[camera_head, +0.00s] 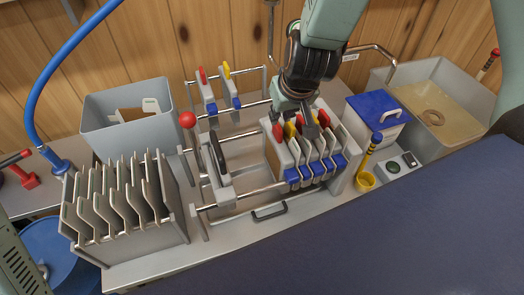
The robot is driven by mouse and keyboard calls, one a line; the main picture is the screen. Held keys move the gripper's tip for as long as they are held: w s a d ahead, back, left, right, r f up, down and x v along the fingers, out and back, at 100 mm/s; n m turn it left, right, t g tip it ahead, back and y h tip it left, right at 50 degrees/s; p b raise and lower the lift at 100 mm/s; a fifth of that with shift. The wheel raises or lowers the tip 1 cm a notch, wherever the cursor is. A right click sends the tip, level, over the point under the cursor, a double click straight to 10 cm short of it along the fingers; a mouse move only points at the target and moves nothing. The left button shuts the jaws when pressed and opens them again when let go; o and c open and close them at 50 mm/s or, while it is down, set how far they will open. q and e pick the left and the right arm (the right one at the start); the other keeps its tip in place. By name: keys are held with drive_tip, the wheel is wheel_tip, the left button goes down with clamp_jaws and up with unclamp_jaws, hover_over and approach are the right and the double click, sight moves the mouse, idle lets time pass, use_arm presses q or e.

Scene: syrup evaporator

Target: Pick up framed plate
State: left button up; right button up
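A pack of pale upright plates (326,143) with red and yellow tabs on top and blue blocks at their front ends hangs on the steel rails at the middle. Two more such plates, one red-tabbed (207,92) and one yellow-tabbed (231,88), hang apart on the rails behind and to the left. My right gripper (298,118) reaches down from above onto the pack's tabs. Its fingers are among the red and yellow tabs, partly hidden by the hand. I cannot tell whether they close on a plate. My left gripper is not in view.
A grey rack of plates (120,200) stands at the left, with a grey bin (128,118) behind it. A red-knobbed lever (188,120) stands left of the pack.

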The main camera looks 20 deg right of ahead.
sight(280, 128)
drive_tip(key=f, duration=0.1)
drive_tip(key=b, duration=0.1)
drive_tip(key=d+f, duration=0.1)
drive_tip(key=shift+s+d+f, duration=0.1)
drive_tip(key=shift+s+f, duration=0.2)
drive_tip(key=shift+f, duration=0.05)
drive_tip(key=shift+w+f+b, duration=0.15)
drive_tip(key=shift+f+b, duration=0.15)
drive_tip(key=shift+f, duration=0.05)
drive_tip(key=w+f, duration=0.1)
drive_tip(key=w+f+b, duration=0.1)
drive_tip(key=f, duration=0.1)
drive_tip(key=shift+w+a+f, duration=0.2)
drive_tip(key=shift+a, duration=0.2)
drive_tip(key=shift+w+f, duration=0.2)
drive_tip(key=shift+f, duration=0.1)
drive_tip(key=shift+d, duration=0.2)
drive_tip(key=shift+s+d+r, duration=0.1)
drive_tip(key=shift+s+d, duration=0.05)
drive_tip(key=shift+s, duration=0.15)
drive_tip(key=shift+a+r, duration=0.1)
drive_tip(key=shift+a, duration=0.1)
drive_tip(key=c, duration=0.3)
drive_tip(key=shift+w, duration=0.15)
clamp_jaws()
